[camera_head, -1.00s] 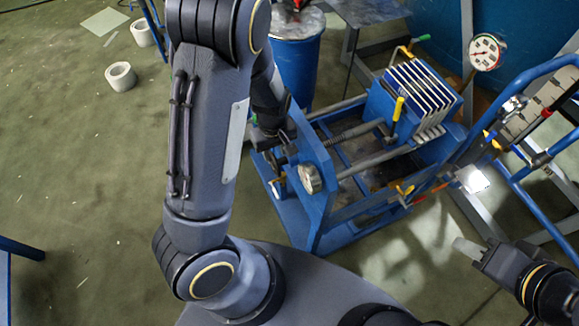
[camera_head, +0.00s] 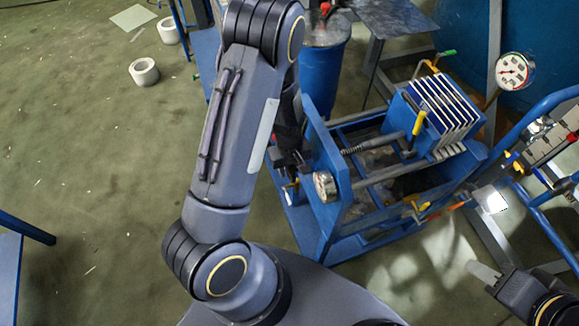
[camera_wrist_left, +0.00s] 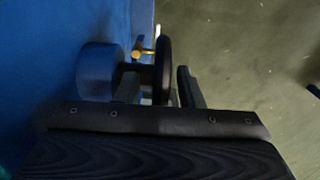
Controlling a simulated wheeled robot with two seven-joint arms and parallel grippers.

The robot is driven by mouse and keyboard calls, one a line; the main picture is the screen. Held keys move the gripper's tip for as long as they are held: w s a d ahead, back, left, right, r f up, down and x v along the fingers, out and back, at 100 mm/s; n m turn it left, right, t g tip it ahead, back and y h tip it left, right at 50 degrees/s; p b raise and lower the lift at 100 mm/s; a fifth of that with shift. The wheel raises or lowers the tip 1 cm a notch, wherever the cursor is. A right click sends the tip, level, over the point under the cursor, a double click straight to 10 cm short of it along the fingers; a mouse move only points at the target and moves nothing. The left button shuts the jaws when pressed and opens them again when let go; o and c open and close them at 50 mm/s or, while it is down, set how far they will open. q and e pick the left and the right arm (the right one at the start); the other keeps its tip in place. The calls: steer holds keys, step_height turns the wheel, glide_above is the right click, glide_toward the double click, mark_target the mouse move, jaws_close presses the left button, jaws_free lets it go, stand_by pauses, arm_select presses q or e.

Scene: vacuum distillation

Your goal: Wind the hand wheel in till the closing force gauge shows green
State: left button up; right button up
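The blue filter press (camera_head: 335,225) stands right of my left arm. The hand wheel (camera_wrist_left: 163,65) shows edge-on as a dark disc in the left wrist view, beside a blue round body (camera_wrist_left: 97,72). My left gripper (camera_wrist_left: 158,88) has one finger on each side of the wheel's rim, with visible gaps. In the head view my left gripper (camera_head: 292,162) is at the press's left end, largely hiding the wheel. A round gauge (camera_head: 325,186) sits there; its reading is unclear. My right gripper (camera_head: 487,275) is at lower right, away from the press; its opening is unclear.
A second, white-faced dial (camera_head: 511,71) stands at upper right. White plates (camera_head: 440,108) fill the press's right part. A blue drum (camera_head: 322,75) stands behind. A blue tubular frame (camera_head: 548,200) is at right. Floor at left is mostly open, with white rings (camera_head: 144,71).

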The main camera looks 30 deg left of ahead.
arm_select(q)
jaws_close()
steer(key=shift+s+d+t+y, duration=0.1)
steer(key=shift+t+y, duration=0.2)
steer(key=shift+y, duration=0.1)
steer(key=shift+o, duration=0.3)
jaws_free()
steer(key=shift+s+d+r, duration=0.1)
steer(key=shift+r, duration=1.2)
steer(key=shift+s+d+r, duration=0.15)
steer(key=shift+r, duration=1.15)
steer(key=shift+s+d+r, duration=0.1)
steer(key=shift+r, duration=1.2)
